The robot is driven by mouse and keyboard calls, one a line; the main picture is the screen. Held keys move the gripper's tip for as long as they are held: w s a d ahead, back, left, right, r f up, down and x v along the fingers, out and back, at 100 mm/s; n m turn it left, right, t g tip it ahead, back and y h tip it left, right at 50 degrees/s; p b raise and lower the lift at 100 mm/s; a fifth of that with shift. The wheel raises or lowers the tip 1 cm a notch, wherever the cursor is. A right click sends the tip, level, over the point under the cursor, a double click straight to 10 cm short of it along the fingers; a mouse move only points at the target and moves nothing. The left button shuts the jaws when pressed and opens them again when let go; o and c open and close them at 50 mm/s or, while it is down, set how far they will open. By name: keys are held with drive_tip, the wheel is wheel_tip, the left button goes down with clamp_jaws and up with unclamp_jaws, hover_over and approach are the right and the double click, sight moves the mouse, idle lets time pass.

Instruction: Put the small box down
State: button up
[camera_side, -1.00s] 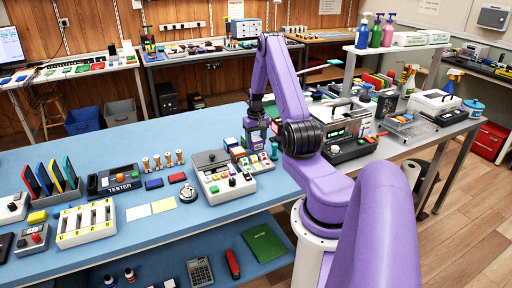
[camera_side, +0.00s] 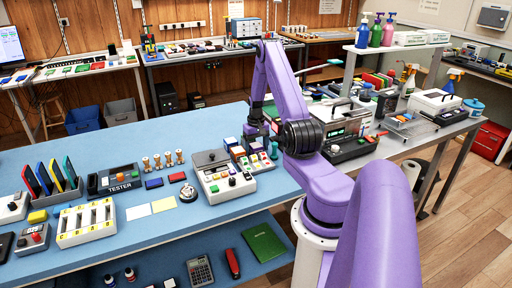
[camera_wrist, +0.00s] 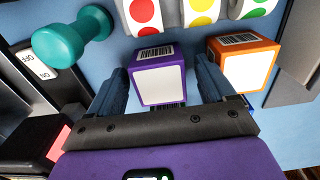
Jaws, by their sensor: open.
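A small purple box (camera_wrist: 160,84) with a white label and a barcode lies between the two fingers of my open gripper (camera_wrist: 161,72) in the wrist view. The fingers stand on either side of it; whether they touch it I cannot tell. A small orange box (camera_wrist: 243,66) with a white label and a barcode is just right of the right finger. In the side view my gripper (camera_side: 256,130) is low over the blue table, by a cluster of small coloured boxes; the purple box cannot be made out there.
Rolls of red, yellow and green dot stickers (camera_wrist: 202,12) lie beyond the boxes. A teal knob-shaped piece (camera_wrist: 72,36) is at upper left. In the side view a button panel (camera_side: 222,178) stands left of my gripper and a grey device (camera_side: 345,135) right. The blue table (camera_side: 120,150) is bare farther back.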

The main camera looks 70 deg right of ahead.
sight(256, 145)
drive_tip(key=shift+r, duration=0.1)
wheel_tip(256, 145, up, 12)
drive_tip(key=w+a+r+n, duration=0.2)
drive_tip(key=w+a, duration=0.1)
drive_tip(key=a, duration=0.5)
drive_tip(key=w+a+r+n, duration=0.3)
drive_tip(key=a, duration=0.5)
drive_tip(key=w+a+r+n, duration=0.2)
drive_tip(key=w+a, duration=0.1)
drive_tip(key=a, duration=0.6)
drive_tip(key=s+a+r+n, duration=0.1)
drive_tip(key=s+a+n, duration=0.15)
drive_tip(key=a, duration=0.45)
drive_tip(key=s+a+r+n, duration=0.2)
drive_tip(key=a+n, duration=0.1)
drive_tip(key=a, duration=0.4)
drive_tip(key=s+a+n, duration=0.4)
drive_tip(key=s, duration=0.6)
drive_tip(key=s+a+r+n, duration=0.1)
drive_tip(key=s+a+n, duration=0.4)
drive_tip(key=s, duration=0.5)
drive_tip(key=shift+s+a, duration=0.2)
drive_tip(key=shift+s, duration=0.15)
